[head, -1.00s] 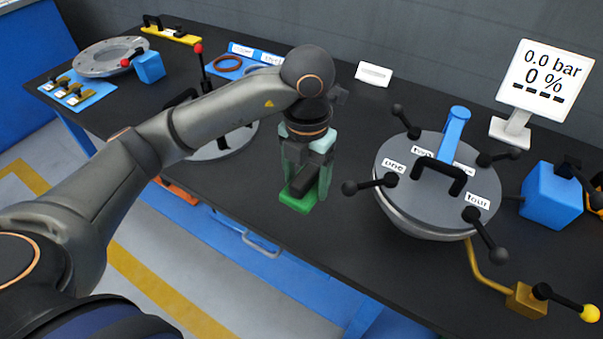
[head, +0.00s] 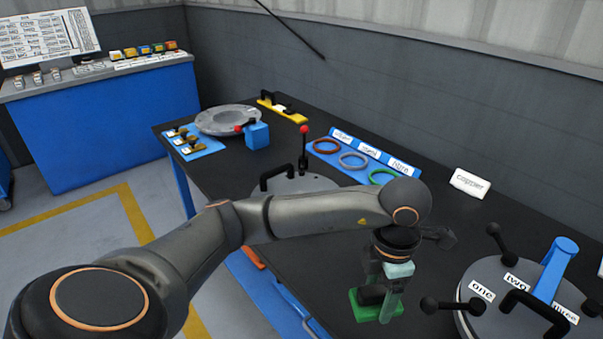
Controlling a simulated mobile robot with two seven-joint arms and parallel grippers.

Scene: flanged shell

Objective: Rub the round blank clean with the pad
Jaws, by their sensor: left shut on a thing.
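The pad (head: 376,309) is a green block with a dark grip on top. My left gripper (head: 381,288) points down and is shut on the pad's grip. The pad is at or just above the black bench top; I cannot tell if it touches. A round grey disc (head: 312,183) with a black handle, which looks like the round blank, lies on the bench behind my left forearm. My arm hides its near part. The pad is apart from it, to its right and nearer. Any dirt on the disc cannot be made out. My right gripper is not in view.
The lidded shell (head: 478,300), with black clamp knobs and a blue arm, stands close right of the gripper. Behind are a blue ring tray (head: 322,150), a "copper" sign (head: 469,184), a grey flange ring (head: 205,121) and a blue block (head: 257,136).

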